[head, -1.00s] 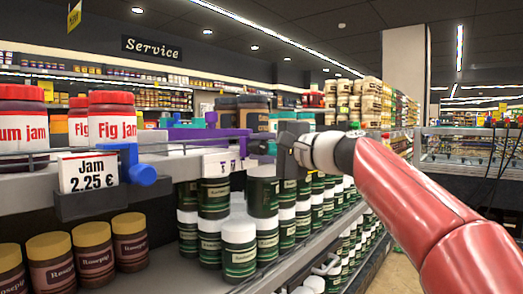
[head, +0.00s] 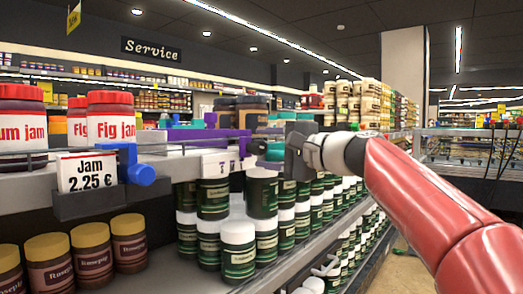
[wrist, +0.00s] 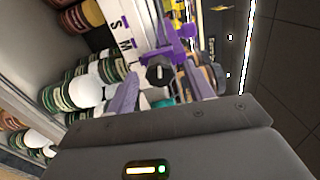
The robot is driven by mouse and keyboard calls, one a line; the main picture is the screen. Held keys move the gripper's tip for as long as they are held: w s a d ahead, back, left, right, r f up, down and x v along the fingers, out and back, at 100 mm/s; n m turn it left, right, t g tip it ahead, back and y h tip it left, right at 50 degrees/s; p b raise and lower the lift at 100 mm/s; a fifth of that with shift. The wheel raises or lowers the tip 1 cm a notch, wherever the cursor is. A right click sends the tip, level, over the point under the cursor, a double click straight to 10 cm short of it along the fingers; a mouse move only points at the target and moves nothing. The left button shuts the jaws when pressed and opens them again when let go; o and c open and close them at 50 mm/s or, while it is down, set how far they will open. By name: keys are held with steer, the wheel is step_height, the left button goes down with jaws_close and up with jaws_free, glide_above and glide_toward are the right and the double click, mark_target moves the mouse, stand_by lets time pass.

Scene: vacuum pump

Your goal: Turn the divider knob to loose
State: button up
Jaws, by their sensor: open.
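A purple divider (head: 195,134) stands on the shelf in the middle of the head view. In the wrist view, a dark round knob (wrist: 160,72) with a pale mark sits at the end of the purple divider (wrist: 175,40). My gripper (head: 252,152) comes in from the right at the shelf edge. In the wrist view, its two purple fingers (wrist: 161,80) are apart, one on each side of the knob. I cannot tell whether they touch it. In the head view my gripper covers this area, and I cannot make out the knob there.
A white tag (wrist: 122,35) with letters is close to the left finger. A blue divider part (head: 140,173) is by the jam price sign (head: 88,172). A teal part (head: 275,150) is close to my gripper. Green jars (head: 238,250) fill the shelf below. The right aisle is open.

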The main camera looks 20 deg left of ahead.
steer(key=v, duration=0.5)
steer(key=shift+s+d+b, duration=0.15)
steer(key=shift+d+b, duration=0.15)
steer(key=shift+d, duration=0.1)
